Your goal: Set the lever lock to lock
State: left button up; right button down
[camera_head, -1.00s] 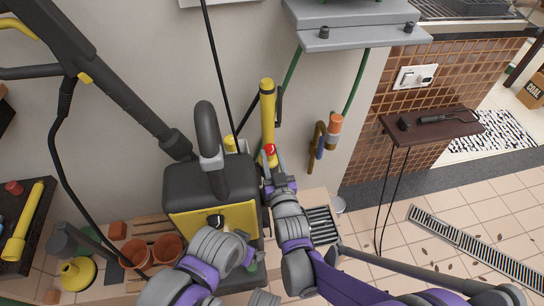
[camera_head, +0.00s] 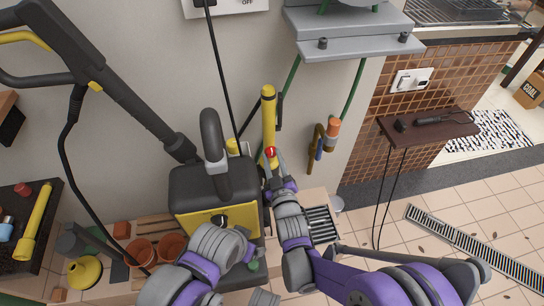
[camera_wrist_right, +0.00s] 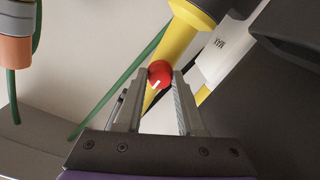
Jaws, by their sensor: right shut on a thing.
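A small red round knob (camera_head: 270,152) with a white mark sits at the lower part of an upright yellow and black wand (camera_head: 268,115); I take it for the lever lock. In the right wrist view the knob (camera_wrist_right: 159,74) lies between the fingertips of my right gripper (camera_wrist_right: 161,83), in front of the wand's yellow shaft (camera_wrist_right: 178,45). My right gripper (camera_head: 271,162) is shut on the knob. Whether the knob stands at lock cannot be read. My left arm shows at the bottom, but its gripper is not in view.
A black and yellow pressure washer (camera_head: 213,195) stands just left of the wand. A hose connector (camera_head: 332,130) hangs on the wall to the right. A grey shelf (camera_head: 355,45) juts out above. Terracotta pots (camera_head: 171,246) stand at the lower left.

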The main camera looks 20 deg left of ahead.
jog(key=n+p, duration=0.2)
jog(key=n, duration=0.2)
jog(key=shift+r, duration=0.15)
pick_arm(q)
jog(key=shift+s+r+p, duration=0.15)
jog(key=shift+r+p, duration=0.3)
jog(key=shift+r, duration=0.85)
jog(key=shift+s+r+p, duration=0.1)
jog(key=shift+r+p, duration=0.35)
jog(key=shift+r, duration=0.8)
pick_arm(e)
jog(key=shift+n, duration=1.6)
jog(key=c, duration=0.5)
grip_release()
pick_arm(q)
jog(key=shift+f+b, duration=0.55)
jog(key=shift+f, duration=0.15)
pick_arm(e)
jog(key=shift+v, duration=5.45)
